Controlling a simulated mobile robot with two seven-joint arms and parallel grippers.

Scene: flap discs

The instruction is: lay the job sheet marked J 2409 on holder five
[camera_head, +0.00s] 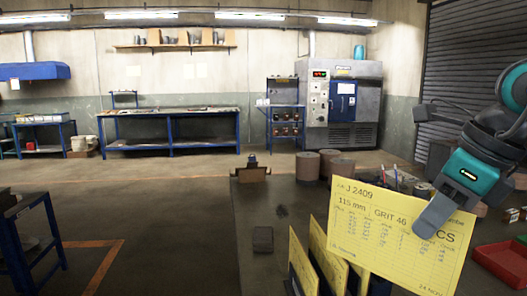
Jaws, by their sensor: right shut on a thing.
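The yellow job sheet (385,236) reads J 2409, 115 mm and GRIT 46. It is in my right gripper (434,216), which is shut on its upper right part. The sheet hangs tilted above the dark table (265,205). Below and left of it, other yellow sheets (328,258) stand in a row, leaning on dark holders. The held sheet hides part of this row. No holder number can be read, so I cannot tell which one is holder five. My left gripper is not in view.
Brown cylinders (307,166) stand at the table's back. A small dark block (263,239) lies left of the sheets. A red tray (503,262) is at the right. The left part of the table is mostly clear.

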